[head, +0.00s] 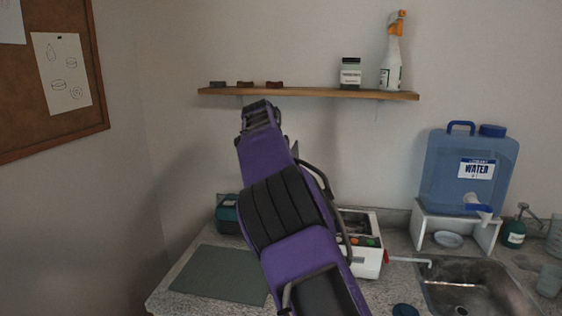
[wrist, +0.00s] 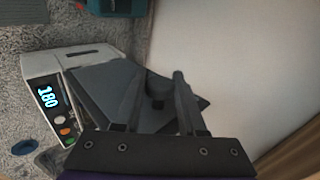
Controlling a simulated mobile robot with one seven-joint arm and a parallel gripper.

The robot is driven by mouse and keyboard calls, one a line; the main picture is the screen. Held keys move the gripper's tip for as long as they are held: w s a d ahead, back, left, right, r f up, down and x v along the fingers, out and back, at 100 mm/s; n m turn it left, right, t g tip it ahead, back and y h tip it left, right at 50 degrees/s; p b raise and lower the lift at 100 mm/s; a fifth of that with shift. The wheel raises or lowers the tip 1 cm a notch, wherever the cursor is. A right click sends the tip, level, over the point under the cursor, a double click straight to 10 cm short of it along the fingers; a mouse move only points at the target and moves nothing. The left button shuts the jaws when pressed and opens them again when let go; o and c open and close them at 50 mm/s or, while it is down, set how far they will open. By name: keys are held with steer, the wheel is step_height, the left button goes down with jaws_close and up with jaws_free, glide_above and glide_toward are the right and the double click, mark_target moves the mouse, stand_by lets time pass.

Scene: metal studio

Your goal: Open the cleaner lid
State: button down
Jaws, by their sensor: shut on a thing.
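The cleaner (head: 368,262) is a white box with coloured buttons on the counter, partly hidden behind my purple arm in the head view. In the wrist view the cleaner (wrist: 42,92) shows a lit display reading 180. Its dark grey lid (wrist: 108,92) lies under and between my fingers and looks angled against the white body; how far it is raised I cannot tell. My gripper (wrist: 165,88) is shut on the lid's dark knob or handle, which shows between the fingers. In the head view my arm hides the gripper.
A teal box (head: 228,213) and grey mat (head: 220,275) are left of the cleaner. A sink (head: 475,285) and blue water container (head: 470,165) are at right. A wooden shelf (head: 310,93) hangs above. The wall (wrist: 220,60) is close beside my gripper.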

steer(key=shift+c, duration=2.4)
jaws_free()
steer(key=b+v, duration=0.1)
steer(key=v, duration=1.6)
steer(key=shift+s+r, duration=0.15)
